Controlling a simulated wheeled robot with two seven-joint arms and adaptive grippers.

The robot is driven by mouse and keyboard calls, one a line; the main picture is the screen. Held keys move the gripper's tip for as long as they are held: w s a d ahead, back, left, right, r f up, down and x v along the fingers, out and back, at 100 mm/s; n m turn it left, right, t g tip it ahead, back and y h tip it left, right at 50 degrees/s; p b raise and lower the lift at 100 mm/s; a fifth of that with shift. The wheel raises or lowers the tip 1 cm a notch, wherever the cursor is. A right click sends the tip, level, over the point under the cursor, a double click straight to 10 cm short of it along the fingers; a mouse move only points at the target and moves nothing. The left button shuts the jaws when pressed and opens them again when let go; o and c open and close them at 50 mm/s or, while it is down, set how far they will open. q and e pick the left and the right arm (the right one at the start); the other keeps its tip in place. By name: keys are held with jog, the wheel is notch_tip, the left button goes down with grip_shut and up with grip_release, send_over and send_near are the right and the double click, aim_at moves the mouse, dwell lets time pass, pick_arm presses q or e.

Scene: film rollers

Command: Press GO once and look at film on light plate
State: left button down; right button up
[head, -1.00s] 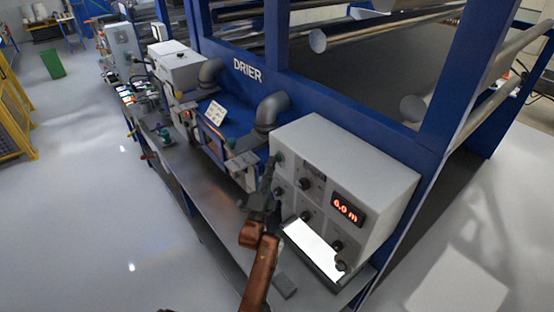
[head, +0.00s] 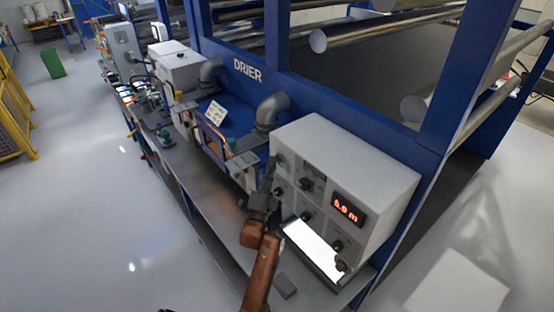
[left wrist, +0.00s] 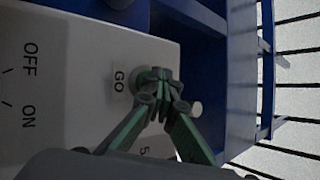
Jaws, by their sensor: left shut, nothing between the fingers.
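The grey control box (head: 375,180) carries several dark knobs and a red display (head: 348,207) that seems to read 5.9 m. The green GO button (head: 281,158) is at its upper left corner; in the left wrist view the GO label (left wrist: 119,79) stands beside it. My left gripper (head: 273,170) is shut and empty, with its tips at the button. In the left wrist view its tips (left wrist: 158,88) cover part of the button, and I cannot tell whether they touch. The light plate (head: 314,247) glows plain white below the box. My right gripper is out of view.
A steel bench (head: 205,185) runs left from the box, with pipes and machine units behind it. The blue drier frame (head: 350,105) with rollers rises behind. A small dark block (head: 285,285) lies near the bench's front edge. The floor in front is clear.

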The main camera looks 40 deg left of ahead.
pick_arm(q)
jog(key=shift+s+a, duration=0.15)
jog(key=shift+s, duration=0.6)
jog(key=s, duration=0.2)
jog(key=s+a+p, duration=0.1)
jog(key=s, duration=0.1)
jog(key=shift+s+a, duration=0.2)
jog(key=shift+s, duration=0.2)
dwell(0.5)
